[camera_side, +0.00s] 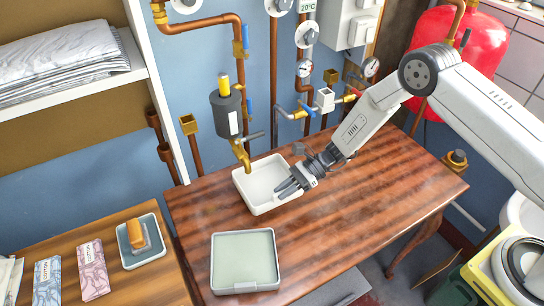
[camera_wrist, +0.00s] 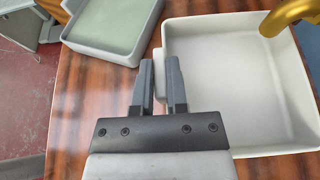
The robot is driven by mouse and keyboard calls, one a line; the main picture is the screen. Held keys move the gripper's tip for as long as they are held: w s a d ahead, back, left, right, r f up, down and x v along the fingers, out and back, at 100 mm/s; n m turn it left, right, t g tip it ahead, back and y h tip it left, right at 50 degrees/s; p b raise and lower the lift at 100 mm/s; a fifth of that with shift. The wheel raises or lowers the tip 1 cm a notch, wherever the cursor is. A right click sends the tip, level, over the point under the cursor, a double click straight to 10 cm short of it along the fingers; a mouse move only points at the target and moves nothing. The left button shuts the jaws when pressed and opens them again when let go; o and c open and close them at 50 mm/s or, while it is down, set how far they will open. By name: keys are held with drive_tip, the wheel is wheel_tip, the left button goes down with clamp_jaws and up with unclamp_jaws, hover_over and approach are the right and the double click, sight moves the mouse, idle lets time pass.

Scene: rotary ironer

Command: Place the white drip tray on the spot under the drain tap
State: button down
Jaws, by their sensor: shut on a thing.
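The white drip tray (camera_side: 254,198) is at the back of the wooden table, with the brass drain tap (camera_side: 240,152) reaching over its back left corner. In the wrist view the tray (camera_wrist: 235,75) fills the right side, and the tap's spout (camera_wrist: 290,14) hangs over its far right corner. My gripper (camera_side: 287,186) is at the tray's right side. In the wrist view my gripper (camera_wrist: 159,66) is shut on a small tab at the tray's near-left wall. I cannot tell whether the tray rests on the table or is just above it.
A grey tray with a pale green inside (camera_side: 245,262) sits on the table (camera_side: 345,205) in front. Copper pipes and a dark grey canister (camera_side: 228,115) are on the wall behind. The table's right part is clear. A side counter (camera_side: 140,285) holds packets and a brush in a dish.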

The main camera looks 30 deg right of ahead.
sight(277, 200)
drive_tip(key=shift+a, duration=0.35)
drive_tip(key=shift+a, duration=0.1)
drive_tip(key=shift+a, duration=0.3)
drive_tip(key=shift+a+f, duration=0.15)
drive_tip(key=shift+f, duration=0.35)
drive_tip(key=shift+a+f, duration=0.15)
drive_tip(key=shift+f, duration=1.1)
drive_tip(key=shift+f, duration=0.15)
drive_tip(key=c, duration=0.7)
unclamp_jaws()
drive_tip(key=shift+o, duration=0.2)
